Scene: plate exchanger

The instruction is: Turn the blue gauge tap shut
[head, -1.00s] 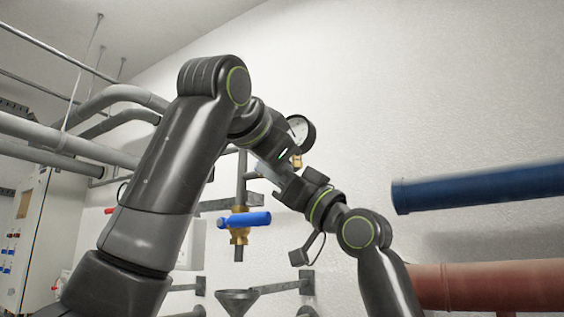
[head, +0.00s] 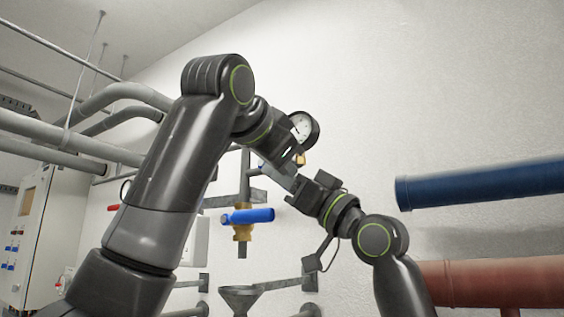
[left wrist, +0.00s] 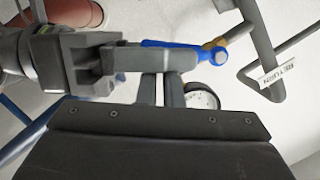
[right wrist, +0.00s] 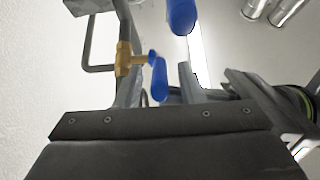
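A pressure gauge (head: 302,127) is on the wall with a brass fitting (head: 300,159) under it. A blue-handled brass tap (head: 248,215) is in plain view lower left of it, its lever roughly level. The right wrist view shows a brass tap with a blue lever (right wrist: 158,78) and another blue handle end (right wrist: 182,15); I cannot tell which is the gauge tap. My right gripper (right wrist: 158,92) is open, the lever showing between its fingers. My left gripper (left wrist: 162,90) is beside the gauge (left wrist: 202,98), its fingers close together. The grippers hide the area below the gauge in the head view.
A blue pipe (head: 480,186) and a red pipe (head: 490,282) come in from the right. A funnel (head: 238,295) is below the tap in plain view. Grey pipes (head: 60,135) and a control cabinet (head: 40,235) are at left. The upper right wall is bare.

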